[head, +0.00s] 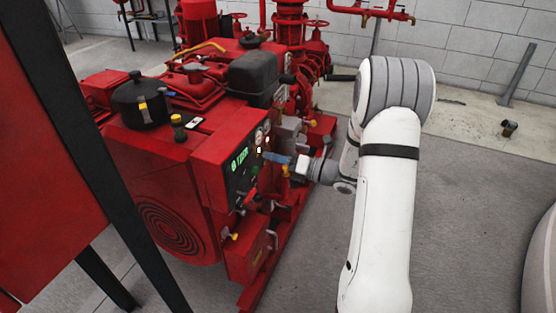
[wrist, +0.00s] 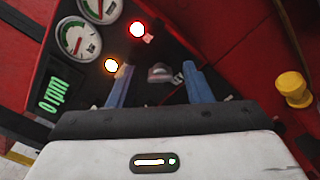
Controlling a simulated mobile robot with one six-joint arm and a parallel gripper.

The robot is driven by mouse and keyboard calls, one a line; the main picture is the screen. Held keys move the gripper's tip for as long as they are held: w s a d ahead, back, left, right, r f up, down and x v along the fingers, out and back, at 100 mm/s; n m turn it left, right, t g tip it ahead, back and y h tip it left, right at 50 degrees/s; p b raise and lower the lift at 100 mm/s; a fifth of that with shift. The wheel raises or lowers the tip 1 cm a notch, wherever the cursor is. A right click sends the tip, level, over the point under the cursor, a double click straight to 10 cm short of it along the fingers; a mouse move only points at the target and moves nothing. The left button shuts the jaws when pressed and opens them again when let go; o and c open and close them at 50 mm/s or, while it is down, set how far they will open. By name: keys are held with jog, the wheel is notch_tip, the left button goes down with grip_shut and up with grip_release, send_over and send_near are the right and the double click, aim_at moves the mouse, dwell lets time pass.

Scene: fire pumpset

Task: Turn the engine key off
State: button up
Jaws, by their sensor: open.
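The red engine's control panel (head: 243,165) faces right in the head view, and its dark face (wrist: 180,40) fills the upper wrist view. My gripper (head: 270,157) is at the panel. In the wrist view my gripper (wrist: 158,72) has its two blue fingers apart, with nothing held between them. A small grey part (wrist: 160,73), which looks like the engine key, sits on the panel between the fingertips. I cannot tell its exact turn angle or whether a finger touches it. In the head view the key cannot be made out behind the gripper.
Two round gauges (wrist: 77,36), a lit red lamp (wrist: 137,29), a lit orange lamp (wrist: 111,65) and a green display (wrist: 54,92) are close by. A yellow knob (wrist: 292,88) juts out at right. Grey floor (head: 470,190) is open on the right.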

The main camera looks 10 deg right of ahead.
jog(key=c, duration=0.9)
jog(key=shift+d, duration=0.2)
jog(key=shift+c, duration=0.4)
jog(key=shift+a, duration=0.1)
jog(key=shift+a+n+b, duration=0.15)
jog(key=shift+n+b, duration=0.7)
jog(key=shift+n, duration=3.65)
